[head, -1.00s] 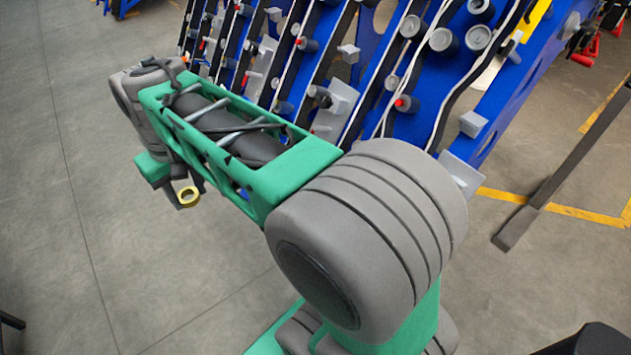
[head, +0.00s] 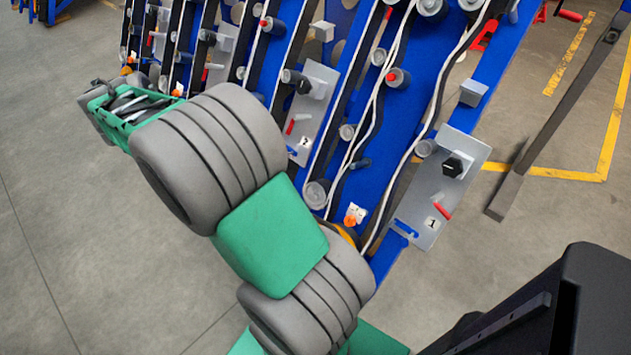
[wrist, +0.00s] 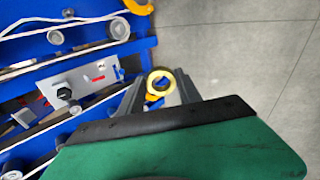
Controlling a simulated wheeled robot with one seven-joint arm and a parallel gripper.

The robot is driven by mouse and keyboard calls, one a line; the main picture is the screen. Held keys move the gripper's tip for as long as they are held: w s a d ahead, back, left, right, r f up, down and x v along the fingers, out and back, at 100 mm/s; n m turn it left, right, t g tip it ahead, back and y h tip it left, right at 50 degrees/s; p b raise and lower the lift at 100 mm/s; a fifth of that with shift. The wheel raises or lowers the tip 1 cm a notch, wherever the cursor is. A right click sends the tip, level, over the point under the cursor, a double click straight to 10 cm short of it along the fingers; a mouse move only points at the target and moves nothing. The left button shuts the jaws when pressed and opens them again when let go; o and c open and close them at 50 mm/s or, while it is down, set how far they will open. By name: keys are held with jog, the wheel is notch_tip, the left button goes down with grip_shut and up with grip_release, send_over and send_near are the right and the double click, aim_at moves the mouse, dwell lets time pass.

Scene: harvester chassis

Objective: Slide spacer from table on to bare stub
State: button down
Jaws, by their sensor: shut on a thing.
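A yellow ring-shaped spacer (wrist: 160,82) is between the fingertips of my gripper (wrist: 161,88) in the wrist view. My gripper is shut on it and holds it off any surface, with the concrete floor and the chassis edge behind it. In the head view the gripper and spacer are hidden behind my arm. Grey cylindrical stubs stick out of the blue chassis, such as one in the head view (head: 397,78) and one in the wrist view (wrist: 118,28). I cannot tell which one is the bare stub. The table is not in view.
The blue chassis (head: 367,185) carries grey plates with black knobs, plate 1 (head: 437,190) and plate 2 (head: 312,108), plus white cables. Orange parts sit at its lower edge (head: 351,218). A dark post (head: 560,120) stands at right.

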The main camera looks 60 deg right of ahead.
jog(key=s+d+f+h+b, duration=0.2)
jog(key=d+f+b, duration=0.2)
jog(key=d+f, duration=0.55)
jog(key=s+d+f+h+b, duration=0.2)
jog(key=s+d+f+b, duration=0.2)
jog(key=s+d, duration=0.2)
jog(key=s+d+f+n+h+b, duration=0.1)
jog(key=s+d+f+b, duration=0.3)
jog(key=d, duration=0.6)
jog(key=s+d+f+h+b, duration=0.3)
jog(key=s+d+f, duration=0.3)
jog(key=s+d, duration=0.2)
jog(key=shift+s+d+n+g+b, duration=0.25)
jog(key=shift+d+b, duration=0.2)
jog(key=shift+b, duration=0.25)
jog(key=d+f, duration=0.1)
jog(key=s+d+f+b, duration=0.1)
jog(key=d, duration=0.1)
jog(key=shift+f, duration=0.1)
jog(key=shift+d+f, duration=0.2)
jog(key=shift+d, duration=0.35)
